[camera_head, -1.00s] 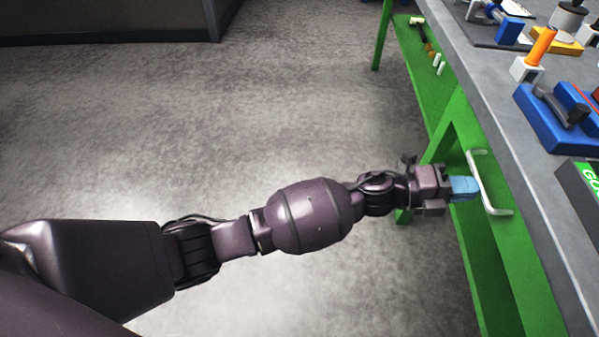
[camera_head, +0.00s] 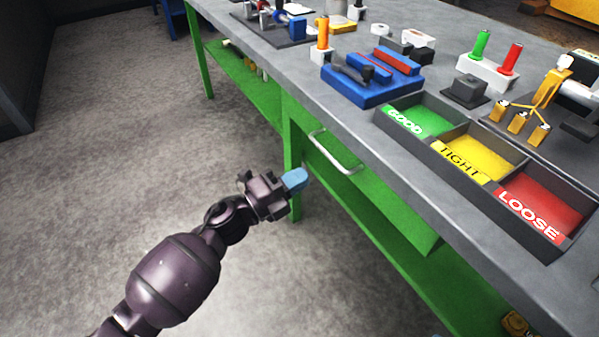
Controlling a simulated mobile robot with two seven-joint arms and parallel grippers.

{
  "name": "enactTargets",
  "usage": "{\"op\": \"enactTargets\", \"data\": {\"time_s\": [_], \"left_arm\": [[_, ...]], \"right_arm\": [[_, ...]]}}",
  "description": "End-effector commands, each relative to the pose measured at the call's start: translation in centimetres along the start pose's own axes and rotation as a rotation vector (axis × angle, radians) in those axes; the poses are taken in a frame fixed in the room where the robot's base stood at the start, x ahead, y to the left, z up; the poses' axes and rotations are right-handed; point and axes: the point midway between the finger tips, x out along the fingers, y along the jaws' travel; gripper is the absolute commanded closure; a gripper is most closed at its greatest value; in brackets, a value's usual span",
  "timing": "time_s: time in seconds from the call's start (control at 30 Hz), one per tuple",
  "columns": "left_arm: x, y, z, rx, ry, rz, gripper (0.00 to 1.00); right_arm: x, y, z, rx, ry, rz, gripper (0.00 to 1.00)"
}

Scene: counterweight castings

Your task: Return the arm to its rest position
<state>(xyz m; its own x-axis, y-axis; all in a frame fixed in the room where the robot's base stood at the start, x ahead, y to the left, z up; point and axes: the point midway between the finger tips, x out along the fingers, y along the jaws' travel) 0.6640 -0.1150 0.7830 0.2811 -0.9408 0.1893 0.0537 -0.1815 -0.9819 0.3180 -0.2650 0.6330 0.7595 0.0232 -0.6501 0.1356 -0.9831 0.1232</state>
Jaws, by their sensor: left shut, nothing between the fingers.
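My left arm comes in from the lower left. My left gripper (camera_head: 294,181), with light blue fingertips, is shut and empty in the air over the floor beside the bench. It stands apart from the silver handle (camera_head: 335,153) on the green drawer front (camera_head: 368,188), a little to the handle's left. My right gripper is out of view.
The grey bench top (camera_head: 335,105) holds a sorting tray (camera_head: 452,213) with GOOD, TIGHT and LOOSE compartments. A blue fixture (camera_head: 372,90) and a white stand with green and red handles (camera_head: 487,72) are behind it. The concrete floor (camera_head: 110,160) at left is clear.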

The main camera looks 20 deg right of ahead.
Motion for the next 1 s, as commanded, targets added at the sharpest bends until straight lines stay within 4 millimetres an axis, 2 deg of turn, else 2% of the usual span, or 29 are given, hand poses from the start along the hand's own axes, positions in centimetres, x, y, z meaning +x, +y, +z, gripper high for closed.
{"op": "enactTargets", "data": {"time_s": [0.2,0.4,0.6,0.8,1.0], "left_arm": [[-4.4,-0.3,0.0,0.004,0.000,0.000,1.00],[-7.2,-0.1,0.0,0.001,0.001,0.000,1.00],[-8.3,-0.1,0.0,0.001,0.001,0.000,1.00],[-8.5,-0.1,0.0,-0.003,-0.002,-0.001,1.00],[-10.0,-1.1,-0.5,-0.091,-0.104,-0.030,1.00]], "right_arm": [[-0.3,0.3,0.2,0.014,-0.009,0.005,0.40],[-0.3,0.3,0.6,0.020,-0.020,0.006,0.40],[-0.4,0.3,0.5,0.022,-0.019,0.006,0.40],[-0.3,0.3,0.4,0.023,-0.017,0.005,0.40],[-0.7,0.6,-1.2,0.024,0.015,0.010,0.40]]}}
